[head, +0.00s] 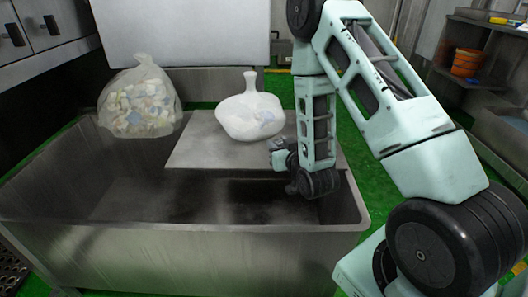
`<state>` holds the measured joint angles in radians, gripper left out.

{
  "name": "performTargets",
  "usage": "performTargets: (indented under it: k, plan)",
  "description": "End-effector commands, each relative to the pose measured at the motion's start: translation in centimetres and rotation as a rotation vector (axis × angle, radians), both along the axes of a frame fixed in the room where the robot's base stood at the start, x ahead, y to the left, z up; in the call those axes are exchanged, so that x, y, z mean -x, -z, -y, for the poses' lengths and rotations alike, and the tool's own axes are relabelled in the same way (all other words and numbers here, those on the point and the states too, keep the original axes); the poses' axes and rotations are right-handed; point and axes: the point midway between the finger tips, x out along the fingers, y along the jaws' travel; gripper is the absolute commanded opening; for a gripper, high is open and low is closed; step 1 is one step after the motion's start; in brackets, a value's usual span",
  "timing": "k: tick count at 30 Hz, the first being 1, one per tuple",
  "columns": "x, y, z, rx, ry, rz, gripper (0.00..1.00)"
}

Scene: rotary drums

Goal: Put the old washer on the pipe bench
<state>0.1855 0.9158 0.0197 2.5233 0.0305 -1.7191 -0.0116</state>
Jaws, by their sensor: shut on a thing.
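My gripper (280,153) is at the end of my pale green arm, over the right part of a steel tub, just right of a white bag and below its level. It is small and partly hidden by my wrist. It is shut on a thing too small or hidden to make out. I cannot pick out the old washer anywhere in view. I cannot tell which surface, if any, is the pipe bench.
The deep steel tub (180,250) fills the foreground. A flat grey plate (195,150) across it carries a knotted white bag (250,112). A clear bag of scraps (140,100) sits at its back left. A shelf with an orange bucket (467,63) stands far right. Green floor (372,200) shows beside the tub.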

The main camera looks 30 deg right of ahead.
Motion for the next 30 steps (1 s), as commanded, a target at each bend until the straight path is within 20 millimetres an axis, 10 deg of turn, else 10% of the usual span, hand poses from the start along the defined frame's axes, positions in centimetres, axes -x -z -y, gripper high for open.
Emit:
performTargets:
  k: [16, 30]
  plan:
    - [-1.9, 1.6, 0.4, 0.001, 0.000, 0.004, 0.11]
    - [-7.9, 4.4, 1.6, 0.000, 0.000, 0.000, 0.11]
